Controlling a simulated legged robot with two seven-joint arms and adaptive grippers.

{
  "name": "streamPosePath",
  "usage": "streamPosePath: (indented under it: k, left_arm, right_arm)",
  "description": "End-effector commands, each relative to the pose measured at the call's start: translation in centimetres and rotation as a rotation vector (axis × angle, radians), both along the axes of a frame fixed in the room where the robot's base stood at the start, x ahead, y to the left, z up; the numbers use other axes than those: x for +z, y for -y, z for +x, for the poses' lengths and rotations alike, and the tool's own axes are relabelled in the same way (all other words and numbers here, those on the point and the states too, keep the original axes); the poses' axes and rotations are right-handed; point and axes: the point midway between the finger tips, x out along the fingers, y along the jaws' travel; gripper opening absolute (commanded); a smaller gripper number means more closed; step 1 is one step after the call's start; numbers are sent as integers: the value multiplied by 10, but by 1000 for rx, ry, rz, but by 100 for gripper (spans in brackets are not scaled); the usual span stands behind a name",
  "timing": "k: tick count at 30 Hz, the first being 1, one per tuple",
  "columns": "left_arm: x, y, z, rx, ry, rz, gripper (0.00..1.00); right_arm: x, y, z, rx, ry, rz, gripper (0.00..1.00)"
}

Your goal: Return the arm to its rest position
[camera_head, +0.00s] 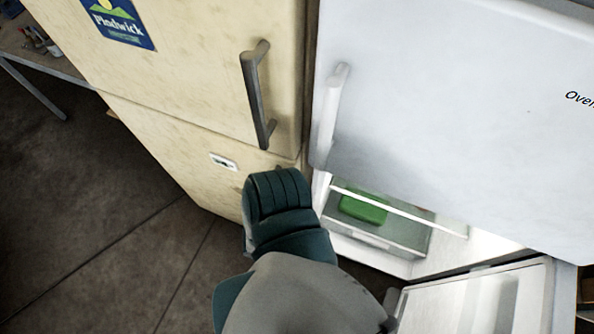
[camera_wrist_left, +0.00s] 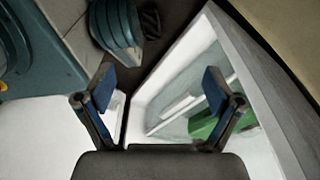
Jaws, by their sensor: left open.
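My left gripper (camera_wrist_left: 158,80) is open in the left wrist view, with its two blue-padded fingers apart and nothing visible between them. It faces the open lower compartment of a white fridge (camera_wrist_left: 222,40), where a green container (camera_wrist_left: 203,124) shows partly behind the right finger. In the head view a teal and grey arm of mine (camera_head: 285,290) rises from the bottom middle, in front of the fridges. Its gripper is hidden there. My right gripper is in neither view.
The white fridge (camera_head: 450,110) has its lower door (camera_head: 475,300) open, and the green container (camera_head: 362,208) sits inside. A cream fridge (camera_head: 190,70) with a dark handle (camera_head: 257,95) stands to its left. Floor (camera_head: 90,230) is clear at left; a bench (camera_head: 40,55) stands behind.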

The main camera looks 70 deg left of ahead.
Motion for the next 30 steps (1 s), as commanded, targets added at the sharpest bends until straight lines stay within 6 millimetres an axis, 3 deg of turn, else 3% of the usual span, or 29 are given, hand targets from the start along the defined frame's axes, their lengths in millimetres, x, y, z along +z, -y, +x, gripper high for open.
streamPosePath:
  k: [1, 3, 6, 24, 26, 30]
  left_arm:
    - [-4, -1, -23, -12, -28, 4, 92]
    - [-8, -3, -44, -25, -51, 7, 92]
    - [-9, -4, -56, -34, -65, 9, 92]
    - [-10, -4, -57, -34, -66, 9, 92]
    - [-10, -4, -56, -34, -66, 9, 80]
    - [-10, -4, -55, -34, -65, 9, 45]
  right_arm:
    - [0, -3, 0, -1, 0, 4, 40]
    - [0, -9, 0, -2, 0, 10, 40]
    - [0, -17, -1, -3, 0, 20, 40]
    - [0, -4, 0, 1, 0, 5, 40]
    - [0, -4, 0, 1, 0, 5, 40]
    - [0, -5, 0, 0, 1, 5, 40]
